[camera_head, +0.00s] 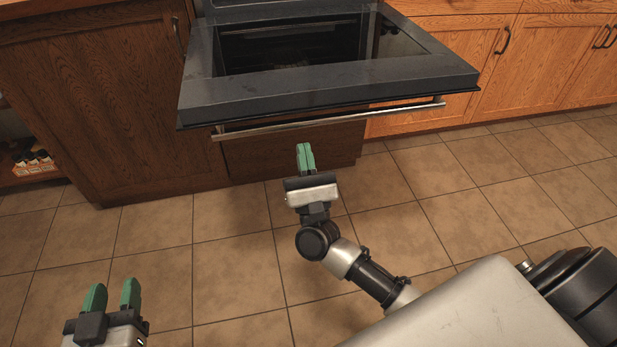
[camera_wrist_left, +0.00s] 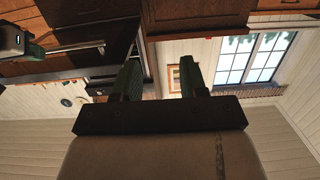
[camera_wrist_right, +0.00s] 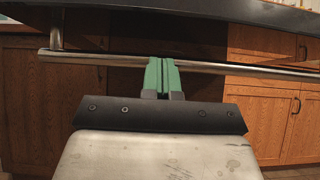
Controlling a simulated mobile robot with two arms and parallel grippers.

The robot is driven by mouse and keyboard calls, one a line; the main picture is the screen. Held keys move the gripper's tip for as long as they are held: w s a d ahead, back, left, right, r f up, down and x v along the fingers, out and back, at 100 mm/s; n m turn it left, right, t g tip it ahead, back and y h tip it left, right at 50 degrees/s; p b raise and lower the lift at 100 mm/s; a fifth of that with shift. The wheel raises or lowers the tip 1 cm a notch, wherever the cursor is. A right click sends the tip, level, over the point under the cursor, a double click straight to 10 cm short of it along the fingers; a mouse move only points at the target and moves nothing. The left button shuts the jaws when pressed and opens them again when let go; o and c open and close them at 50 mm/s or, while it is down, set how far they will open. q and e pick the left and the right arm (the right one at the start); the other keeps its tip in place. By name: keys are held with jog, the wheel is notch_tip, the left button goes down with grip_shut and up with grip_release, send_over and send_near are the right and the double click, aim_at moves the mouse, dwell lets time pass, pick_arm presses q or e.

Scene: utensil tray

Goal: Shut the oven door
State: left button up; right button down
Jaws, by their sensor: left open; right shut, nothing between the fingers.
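The oven door (camera_head: 330,82) is black and hangs open, lowered to about level, with the dark oven cavity (camera_head: 290,45) showing behind it. Its metal bar handle (camera_head: 335,119) runs along the front edge, below the door. My right gripper (camera_head: 306,157) is shut and empty, just in front of and below the handle in the head view. In the right wrist view its green fingertips (camera_wrist_right: 161,75) overlap the handle (camera_wrist_right: 215,67); whether they touch it I cannot tell. My left gripper (camera_head: 112,296) is open and empty, low at the left, well away from the door.
Dark wooden cabinets (camera_head: 90,100) stand left of the oven, and lighter wooden cabinets (camera_head: 540,60) stand to its right. A low open shelf with small items (camera_head: 32,160) is at the far left. The tiled floor (camera_head: 220,250) in front is clear.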

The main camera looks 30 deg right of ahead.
pick_arm(q)
jog(key=f+g, duration=0.1)
jog(key=s+a+f+g, duration=0.1)
jog(key=shift+f+g+y+p, duration=0.3)
jog(key=shift+f+y+p, duration=0.05)
jog(key=shift+y+p, duration=0.05)
pick_arm(e)
jog(key=r, duration=0.1)
jog(key=w+r, duration=0.1)
jog(key=r, duration=0.3)
jog(key=shift+w+d+r, duration=0.1)
jog(key=shift+w+d, duration=0.1)
jog(key=shift+w, duration=0.05)
